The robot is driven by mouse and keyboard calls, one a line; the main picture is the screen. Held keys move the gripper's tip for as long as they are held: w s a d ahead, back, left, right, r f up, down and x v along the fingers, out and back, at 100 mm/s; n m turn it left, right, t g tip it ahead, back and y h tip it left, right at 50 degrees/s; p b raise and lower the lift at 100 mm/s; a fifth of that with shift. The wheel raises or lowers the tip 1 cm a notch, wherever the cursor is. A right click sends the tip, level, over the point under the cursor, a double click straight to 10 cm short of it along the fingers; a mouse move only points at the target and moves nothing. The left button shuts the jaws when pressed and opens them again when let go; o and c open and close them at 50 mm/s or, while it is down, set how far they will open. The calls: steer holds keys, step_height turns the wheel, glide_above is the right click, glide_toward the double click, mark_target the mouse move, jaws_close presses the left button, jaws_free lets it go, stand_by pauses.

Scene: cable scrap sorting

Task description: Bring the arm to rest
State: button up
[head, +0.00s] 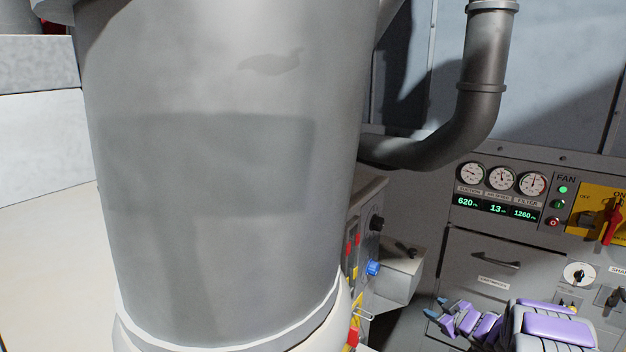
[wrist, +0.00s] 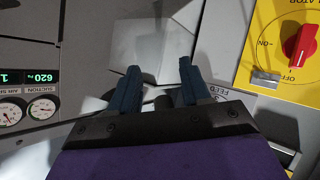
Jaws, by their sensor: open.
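My gripper (head: 436,309) shows at the lower right of the head view, at the end of my purple and grey arm. In the wrist view my gripper (wrist: 159,82) has its two dark blue fingers apart, with nothing between them. The fingers are in front of grey panel surfaces. I cannot tell how far they are from the panel.
A large grey cylinder (head: 220,180) fills the left and middle of the head view. A dark pipe (head: 483,70) bends beside it. Pale floor (head: 50,250) is clear at left.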

steer(key=s+d+r+m+g+h, duration=0.2)
steer(key=s+r+m+h, duration=0.3)
steer(key=r, duration=0.4)
steer(key=s+a+r+m+g+h, duration=0.1)
steer(key=s+a+r+g+h, duration=0.2)
steer(key=s, duration=0.6)
steer(key=s+a+g+y, duration=0.1)
steer(key=s+a+g, duration=0.2)
steer(key=s+a, duration=0.4)
steer(key=s+a+m+g+y+b, duration=0.1)
steer(key=s+a, duration=0.6)
steer(key=s, duration=1.2)
steer(key=s+a+g+y, duration=0.2)
steer(key=s+a+g, duration=0.3)
steer(key=s, duration=0.8)
steer(key=a, duration=0.2)
steer(key=shift+s+a+f+m+y+b, duration=0.3)
steer(key=shift+s+f+b, duration=0.05)
steer(key=shift+b, duration=0.05)
